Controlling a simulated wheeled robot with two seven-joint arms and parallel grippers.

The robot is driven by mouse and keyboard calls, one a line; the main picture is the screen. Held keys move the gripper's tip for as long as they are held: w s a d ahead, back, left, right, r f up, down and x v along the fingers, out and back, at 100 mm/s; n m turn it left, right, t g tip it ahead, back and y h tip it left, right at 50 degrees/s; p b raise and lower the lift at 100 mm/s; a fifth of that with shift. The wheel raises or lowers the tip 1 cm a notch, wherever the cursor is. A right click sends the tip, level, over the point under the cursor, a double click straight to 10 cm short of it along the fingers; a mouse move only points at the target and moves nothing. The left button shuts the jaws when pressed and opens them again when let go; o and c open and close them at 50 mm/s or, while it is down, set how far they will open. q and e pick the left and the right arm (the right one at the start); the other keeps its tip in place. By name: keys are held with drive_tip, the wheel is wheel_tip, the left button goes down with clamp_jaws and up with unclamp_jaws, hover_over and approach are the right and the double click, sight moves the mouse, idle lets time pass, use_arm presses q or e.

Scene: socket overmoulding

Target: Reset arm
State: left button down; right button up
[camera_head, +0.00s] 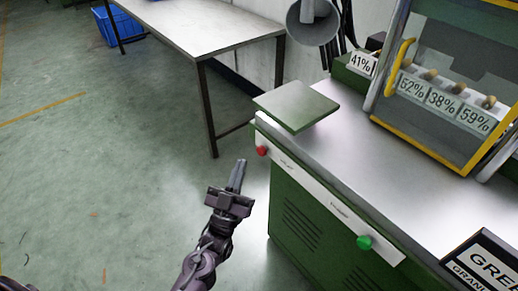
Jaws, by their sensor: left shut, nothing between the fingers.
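My left gripper (238,175) shows in the head view at the lower middle, at the end of my dark left arm. Its fingers are together and nothing is between them. It is over the open floor, left of the green machine cabinet (300,228), and looks apart from it. My right gripper does not show.
The cabinet front carries a red button (262,151) and a green button (364,242). A green square plate (296,105) is at the worktop's far corner. A yellow-framed guard (430,135) stands right. A metal table (205,28) and blue crate (122,26) are behind. Floor at left is clear.

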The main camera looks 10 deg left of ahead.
use_arm(q)
drive_tip(key=shift+a, duration=0.1)
idle(0.3)
